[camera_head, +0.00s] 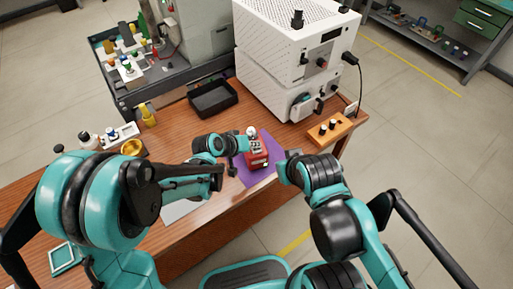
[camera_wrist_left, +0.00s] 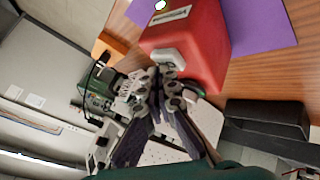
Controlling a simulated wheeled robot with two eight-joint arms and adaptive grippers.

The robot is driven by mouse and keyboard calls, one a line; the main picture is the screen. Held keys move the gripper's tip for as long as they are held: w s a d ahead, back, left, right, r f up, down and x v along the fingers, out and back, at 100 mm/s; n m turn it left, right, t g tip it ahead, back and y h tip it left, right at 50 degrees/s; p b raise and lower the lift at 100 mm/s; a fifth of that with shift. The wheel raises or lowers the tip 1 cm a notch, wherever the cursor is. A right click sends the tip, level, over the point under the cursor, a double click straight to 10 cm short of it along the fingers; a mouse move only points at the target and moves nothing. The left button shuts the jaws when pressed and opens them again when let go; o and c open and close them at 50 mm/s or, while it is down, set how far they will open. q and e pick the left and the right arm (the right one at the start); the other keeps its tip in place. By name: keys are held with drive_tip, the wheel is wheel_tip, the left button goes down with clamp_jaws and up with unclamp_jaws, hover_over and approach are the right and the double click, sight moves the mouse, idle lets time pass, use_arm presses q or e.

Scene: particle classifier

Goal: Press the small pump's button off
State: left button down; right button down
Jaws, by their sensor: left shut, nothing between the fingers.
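The small red pump (camera_head: 260,156) stands on a purple mat (camera_head: 268,174) on the wooden table. In the left wrist view the pump (camera_wrist_left: 195,40) fills the upper middle, and a pale rounded part (camera_wrist_left: 168,58), which looks like its button, shows on its near face. My left gripper (camera_wrist_left: 160,76) is shut and empty, its tips at or very close to this part; contact cannot be told. In the head view my left gripper (camera_head: 243,146) is just left of the pump, its tips partly hidden. My right gripper (camera_head: 284,160) is right of the pump, too dark to tell its jaws.
A white perforated cabinet (camera_head: 270,80) stands behind the pump. A black tray (camera_head: 213,99) lies at back left and an orange block with black knobs (camera_head: 330,130) at right. A gold bowl (camera_head: 133,147) and bottles stand at left.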

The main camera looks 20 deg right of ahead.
sight(255, 150)
use_arm(q)
drive_tip(key=shift+f+b, duration=0.4)
drive_tip(key=shift+f, duration=0.1)
drive_tip(key=shift+r, duration=0.1)
idle(0.5)
drive_tip(key=shift+r+p, duration=1)
drive_tip(key=shift+r, duration=0.25)
drive_tip(key=shift+r+p, duration=1.85)
drive_tip(key=shift+r, duration=0.7)
drive_tip(key=shift+f, duration=0.1)
